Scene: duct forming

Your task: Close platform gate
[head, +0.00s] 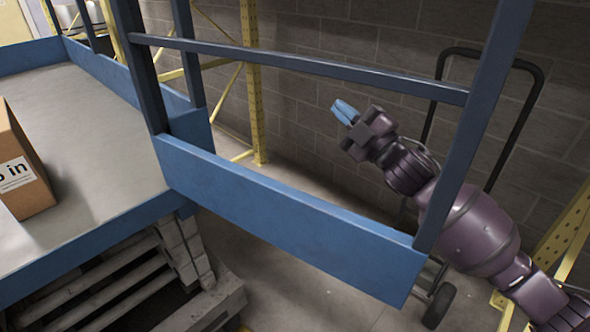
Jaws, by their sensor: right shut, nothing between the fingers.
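The blue platform gate (285,220) stands swung out from the blue platform (85,160), with its left end at the platform's corner. My right gripper (343,109) has blue fingertips and is shut and empty. It is on the far side of the gate, seen through the opening between top rail and bottom panel. The outer post hides part of my right arm. I cannot tell whether the arm touches the gate. My left gripper is not in view.
A cardboard box (22,165) sits on the platform at left. Wooden pallets (150,285) are stacked below it. A hand truck (520,125) stands by the block wall at right. Yellow rack posts (252,85) stand behind the gate. Bare floor (300,292) lies under the gate.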

